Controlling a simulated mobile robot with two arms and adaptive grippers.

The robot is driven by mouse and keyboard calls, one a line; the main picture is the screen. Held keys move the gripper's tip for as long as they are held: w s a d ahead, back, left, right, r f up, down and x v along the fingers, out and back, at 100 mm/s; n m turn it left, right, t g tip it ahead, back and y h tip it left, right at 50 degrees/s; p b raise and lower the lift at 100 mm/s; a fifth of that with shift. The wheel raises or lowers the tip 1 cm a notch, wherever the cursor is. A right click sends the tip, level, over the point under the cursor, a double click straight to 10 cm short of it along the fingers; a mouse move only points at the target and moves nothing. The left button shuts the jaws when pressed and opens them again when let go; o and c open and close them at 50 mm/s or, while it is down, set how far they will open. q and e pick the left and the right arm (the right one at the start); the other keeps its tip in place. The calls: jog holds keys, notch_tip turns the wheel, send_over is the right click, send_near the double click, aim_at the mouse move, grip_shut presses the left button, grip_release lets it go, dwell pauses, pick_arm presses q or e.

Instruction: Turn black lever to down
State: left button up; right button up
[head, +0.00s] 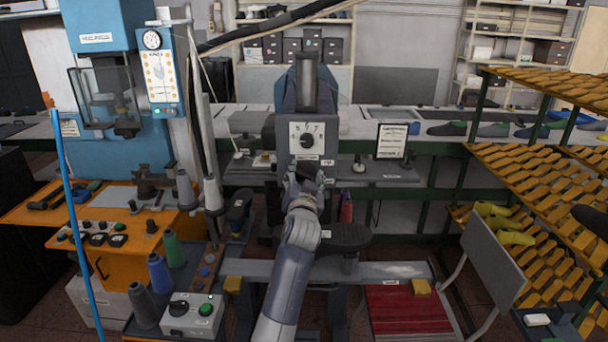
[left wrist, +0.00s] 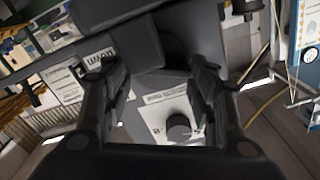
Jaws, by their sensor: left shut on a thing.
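My left gripper (head: 304,175) is in front of the grey machine (head: 306,110), just below its round black dial. In the left wrist view my gripper's two fingers (left wrist: 160,80) stand on either side of a dark block-like part (left wrist: 145,48), which seems to be the black lever. The gripper is shut on it. In the head view the lever is mostly hidden by my gripper, so its exact tilt cannot be told. The dial knob (head: 307,140) sits on a white plate; it also shows in the left wrist view (left wrist: 178,127). My right gripper is not in view.
A black padded arm (head: 340,236) of the machine juts out right of my forearm. A framed sign (head: 392,140) stands on the bench to the right. Racks of yellow lasts (head: 540,190) fill the right.

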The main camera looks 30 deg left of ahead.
pick_arm(q)
jog(key=shift+r+m, duration=0.3)
jog(key=shift+m, duration=0.8)
jog(key=o, duration=0.8)
jog(key=shift+o, duration=1.3)
jog(key=shift+w+a+f, duration=0.1)
jog(key=shift+f, duration=0.05)
jog(key=shift+w+a+f, duration=0.1)
jog(key=shift+f, duration=0.15)
jog(key=shift+s+d, duration=0.25)
jog(key=v, duration=1.1)
jog(key=shift+s, duration=0.2)
